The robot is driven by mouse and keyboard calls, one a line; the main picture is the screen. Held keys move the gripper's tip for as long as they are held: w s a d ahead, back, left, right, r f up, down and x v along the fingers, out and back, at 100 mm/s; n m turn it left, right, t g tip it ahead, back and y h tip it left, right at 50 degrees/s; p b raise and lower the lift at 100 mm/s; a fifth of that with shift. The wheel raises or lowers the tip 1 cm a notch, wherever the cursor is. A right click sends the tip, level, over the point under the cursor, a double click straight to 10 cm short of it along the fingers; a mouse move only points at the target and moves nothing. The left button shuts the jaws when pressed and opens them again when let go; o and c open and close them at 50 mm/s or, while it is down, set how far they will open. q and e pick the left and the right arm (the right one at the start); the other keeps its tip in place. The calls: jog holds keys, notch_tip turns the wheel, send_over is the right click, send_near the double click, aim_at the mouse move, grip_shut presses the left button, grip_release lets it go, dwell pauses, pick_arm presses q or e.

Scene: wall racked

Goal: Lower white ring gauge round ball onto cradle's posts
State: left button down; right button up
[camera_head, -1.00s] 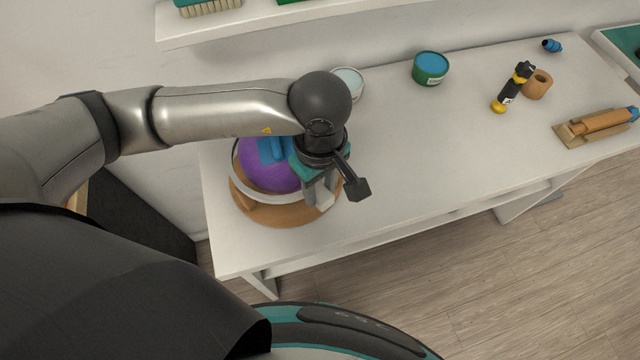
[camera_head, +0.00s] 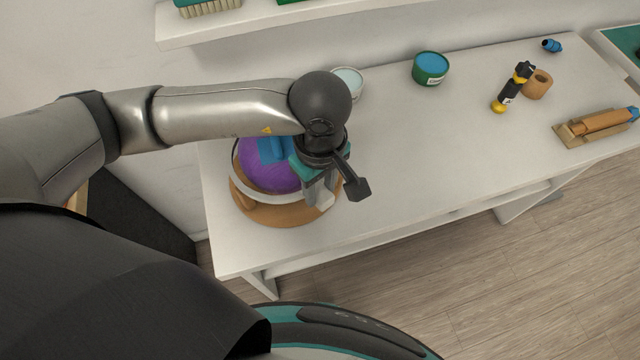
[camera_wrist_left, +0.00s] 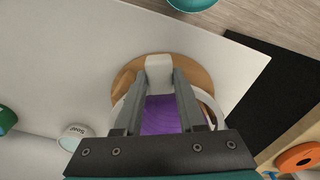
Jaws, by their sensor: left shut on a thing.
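The white ring gauge (camera_head: 252,194) encircles the purple ball (camera_head: 262,176), which has a blue patch on top. Ball and ring sit over the round wooden cradle (camera_head: 277,215) at the table's left end. My left gripper (camera_head: 319,200) is shut on the ring's right side, with a white block-like part (camera_wrist_left: 159,72) between its fingers in the left wrist view. The ring looks close above the cradle base; whether it touches the posts cannot be told. My left arm and wrist hide the far right of ball and ring. My right gripper is not in view.
A pale tub (camera_head: 350,82) stands behind my wrist, and a green tub (camera_head: 430,68) stands farther right. The middle of the table (camera_head: 430,150) is clear.

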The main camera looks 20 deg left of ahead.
pick_arm(q)
jog(key=shift+r, duration=0.1)
notch_tip(320, 180, up, 14)
jog(key=p, duration=0.8)
dwell(1.1)
dwell(0.5)
